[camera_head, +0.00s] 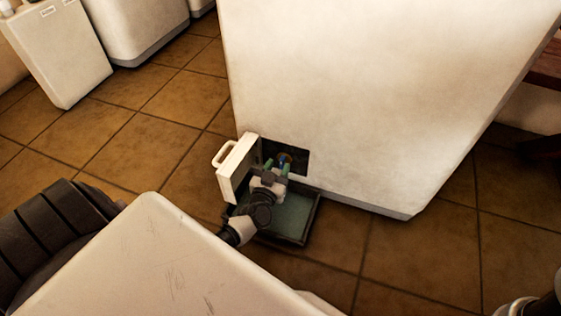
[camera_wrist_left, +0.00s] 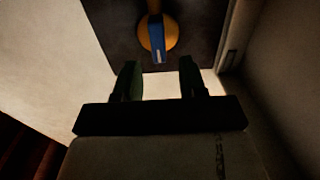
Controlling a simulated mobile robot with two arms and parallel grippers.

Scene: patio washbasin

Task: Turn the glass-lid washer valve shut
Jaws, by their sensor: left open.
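The valve shows in the left wrist view as a blue handle (camera_wrist_left: 157,38) on a round orange-yellow base (camera_wrist_left: 172,36), inside a dark recess. My left gripper (camera_head: 276,166) is open and empty right in front of the recess. In the left wrist view its two dark green fingers (camera_wrist_left: 160,78) are spread, with the blue handle's end ahead, between their lines. Contact is not visible. My right gripper is not in view.
An opened white hatch door with a handle (camera_head: 237,165) stands just left of my gripper. A dark-rimmed green tray (camera_head: 296,226) lies on the floor below the recess. Other white appliances (camera_head: 62,52) stand at upper left. Tiled floor (camera_head: 180,105) is clear between.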

